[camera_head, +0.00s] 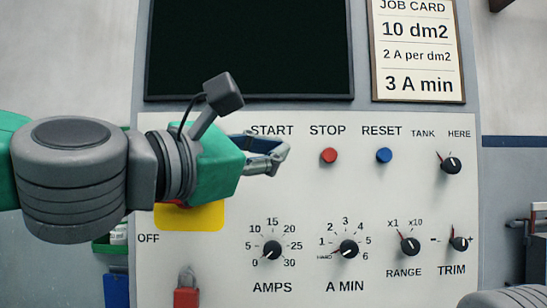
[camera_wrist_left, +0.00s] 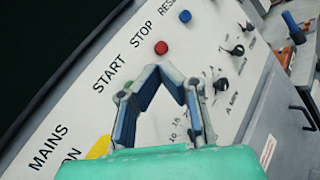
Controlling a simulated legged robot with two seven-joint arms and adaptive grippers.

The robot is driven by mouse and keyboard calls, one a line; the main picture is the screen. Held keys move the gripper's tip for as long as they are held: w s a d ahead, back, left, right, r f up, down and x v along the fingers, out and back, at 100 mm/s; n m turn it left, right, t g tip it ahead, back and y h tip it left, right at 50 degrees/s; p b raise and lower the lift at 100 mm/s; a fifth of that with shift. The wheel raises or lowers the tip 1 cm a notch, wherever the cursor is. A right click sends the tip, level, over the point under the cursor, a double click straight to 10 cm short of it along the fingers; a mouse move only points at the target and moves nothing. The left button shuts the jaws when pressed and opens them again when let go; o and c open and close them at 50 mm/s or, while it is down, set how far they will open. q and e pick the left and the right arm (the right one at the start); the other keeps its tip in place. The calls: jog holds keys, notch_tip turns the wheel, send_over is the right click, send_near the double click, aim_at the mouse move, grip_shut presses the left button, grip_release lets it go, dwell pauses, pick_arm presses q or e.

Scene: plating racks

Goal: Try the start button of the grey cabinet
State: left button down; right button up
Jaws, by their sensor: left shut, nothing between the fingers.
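The grey cabinet's pale panel (camera_head: 300,200) fills the middle of the head view. The START label (camera_head: 272,130) is at its upper left; it also shows in the wrist view (camera_wrist_left: 108,73). My left gripper (camera_head: 279,157) is shut and empty in front of that area. In the left wrist view its fingers (camera_wrist_left: 156,70) meet in a point just below the red STOP button (camera_wrist_left: 161,47). I cannot tell whether the fingertips touch the panel. My right gripper is not in view.
The red STOP button (camera_head: 329,155) and blue RESET button (camera_head: 384,155) lie right of my fingers. Below are the AMPS knob (camera_head: 271,250) and A MIN knob (camera_head: 348,250). A yellow plate (camera_head: 205,216) is under my wrist. A dark screen (camera_head: 250,50) and job card (camera_head: 416,50) are above.

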pick_arm(q)
jog(key=shift+a, duration=0.15)
jog(key=shift+w+a, duration=0.1)
jog(key=w, duration=0.8)
jog(key=shift+w+p, duration=0.35)
jog(key=shift+p, duration=0.1)
dwell(1.1)
jog(key=shift+w, duration=0.35)
